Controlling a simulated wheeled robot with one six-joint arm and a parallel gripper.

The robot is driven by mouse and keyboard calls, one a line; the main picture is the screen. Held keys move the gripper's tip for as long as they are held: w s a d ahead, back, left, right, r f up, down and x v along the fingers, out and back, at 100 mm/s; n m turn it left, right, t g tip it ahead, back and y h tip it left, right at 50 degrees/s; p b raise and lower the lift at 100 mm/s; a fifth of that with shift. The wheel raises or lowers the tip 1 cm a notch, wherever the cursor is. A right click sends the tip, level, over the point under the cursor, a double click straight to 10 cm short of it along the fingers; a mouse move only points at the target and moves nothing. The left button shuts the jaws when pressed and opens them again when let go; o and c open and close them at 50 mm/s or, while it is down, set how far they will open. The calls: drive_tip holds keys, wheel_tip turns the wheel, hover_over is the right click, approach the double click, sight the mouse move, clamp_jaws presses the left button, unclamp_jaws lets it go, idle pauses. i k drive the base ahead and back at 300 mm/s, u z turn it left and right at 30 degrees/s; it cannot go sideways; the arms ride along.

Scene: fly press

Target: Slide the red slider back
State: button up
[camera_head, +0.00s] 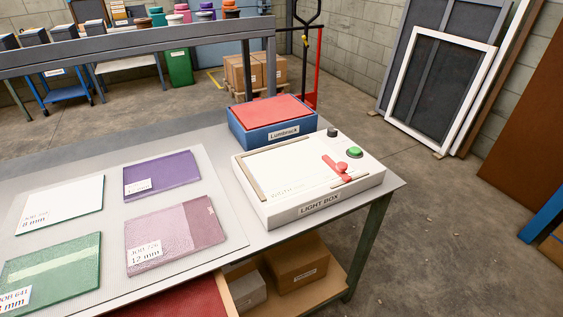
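The red slider (334,167) is on the top face of the white light box (300,207), right of its middle. It has an elongated red part and rounded red parts at its right end; a small slot or strip lies near its front end. The light box has a label reading "LIGHT BOX" on its front side. A green button (355,152) and a black knob (332,132) sit at its back right. My gripper is not in view, and nothing covers the slider.
A blue box with a red top (270,118) stands just behind the light box. Coloured glass sheets lie on the table to the left, including a purple one (161,177) and a green one (52,267). The table (388,189) ends just right of the light box.

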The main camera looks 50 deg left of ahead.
sight(340, 168)
drive_tip(key=u, duration=1.4)
